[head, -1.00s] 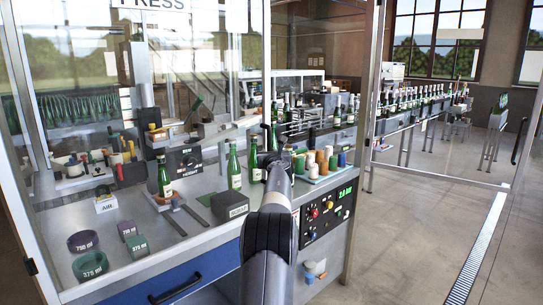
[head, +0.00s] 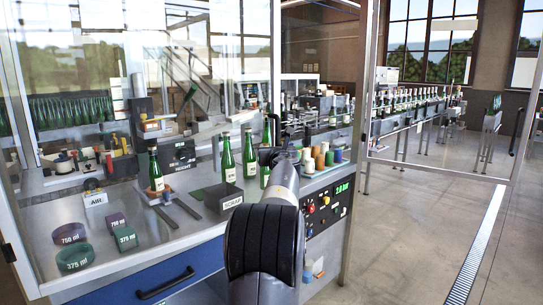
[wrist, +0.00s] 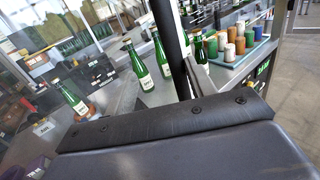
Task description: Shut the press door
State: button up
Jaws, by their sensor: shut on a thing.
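The press door is a large clear glass panel (head: 140,60) in a pale metal frame, in the left half of the head view. A dark upright handle (head: 275,128) is at its right edge. The handle also shows as a black bar in the wrist view (wrist: 173,45). My gripper (head: 271,152) is shut on the handle, its fingers largely hidden by my arm. Bench and bottles show through the glass. Whether the panel meets its frame cannot be told.
Green bottles (head: 228,160), a black scrap box (head: 223,198) and coloured capsule stacks (head: 320,158) stand on the bench. A control panel (head: 325,205) is on its front. A framed clear panel (head: 440,110) stands at right. The floor (head: 410,235) there is clear.

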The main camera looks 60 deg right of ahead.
jog(key=shift+o, duration=0.5)
jog(key=shift+w+a+t, duration=0.3)
jog(key=shift+w+a, duration=0.05)
jog(key=shift+a, duration=0.15)
jog(key=shift+s+d, duration=0.1)
jog(key=shift+s, duration=0.2)
jog(key=shift+c, duration=0.5)
jog(key=s+a+b, duration=0.3)
jog(key=s, duration=0.9)
jog(key=shift+s+r, duration=0.1)
